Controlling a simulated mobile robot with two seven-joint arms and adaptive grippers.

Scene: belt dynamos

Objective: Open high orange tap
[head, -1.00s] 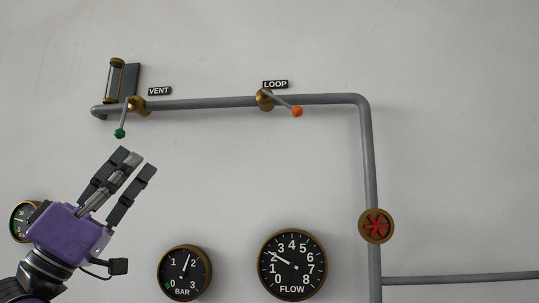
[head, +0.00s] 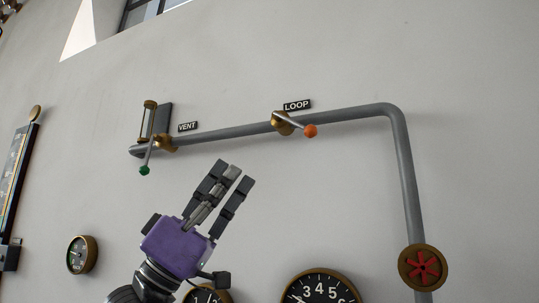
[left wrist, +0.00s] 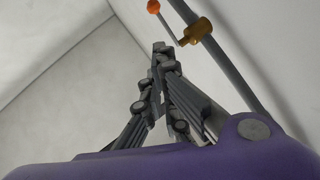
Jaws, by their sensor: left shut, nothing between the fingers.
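The orange tap has a brass body (head: 283,123) on the high grey pipe, below the LOOP label. Its lever runs right and slightly down to an orange knob (head: 310,131). In the left wrist view the orange knob (left wrist: 153,6) is at the top edge, with the brass body (left wrist: 197,30) to its right. My left gripper (head: 235,174) is shut and empty, below and left of the tap and apart from it. Its fingers point up and right. The fingertips also show in the left wrist view (left wrist: 163,52). My right gripper is out of view.
A green-knobbed tap (head: 144,170) hangs at the pipe's left end by the VENT label (head: 187,127) and a sight glass (head: 150,120). A red handwheel (head: 423,267) is at lower right. A dial (head: 319,290) is below. The wall between gripper and pipe is bare.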

